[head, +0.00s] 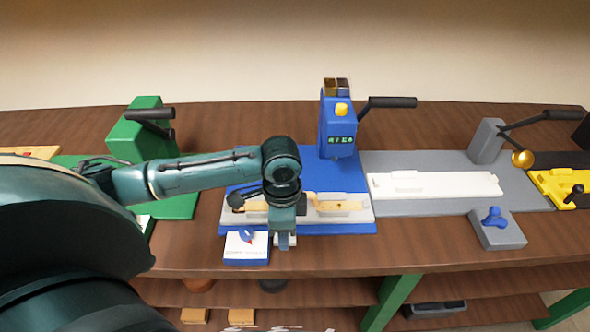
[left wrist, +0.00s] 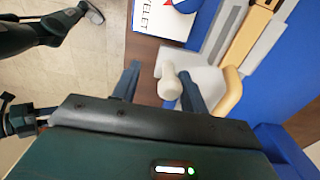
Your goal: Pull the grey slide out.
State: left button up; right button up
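The grey slide (head: 362,213) sits on the blue station at the middle of the bench and bears a tan strip (head: 345,205). In the left wrist view the grey slide (left wrist: 204,78) has a pale knob (left wrist: 170,82) at its near side. My left gripper (head: 285,241) is at the slide's front edge and hides part of it. In the left wrist view the fingers of my left gripper (left wrist: 159,76) are apart, one on each side of the knob. The knob lies close to the right finger, with a gap to the left finger.
A blue press (head: 338,125) with a black lever stands behind the slide. A white-topped blue card block (head: 246,246) is just left of my gripper. A grey station (head: 410,207) lies to the right and a green one (head: 145,135) to the left.

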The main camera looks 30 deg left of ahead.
pick_arm(q)
jog(key=shift+r, duration=0.1)
jog(key=shift+w+r, duration=0.1)
jog(key=shift+r, duration=0.4)
jog(key=shift+a+r, duration=0.1)
jog(key=shift+r, duration=2.4)
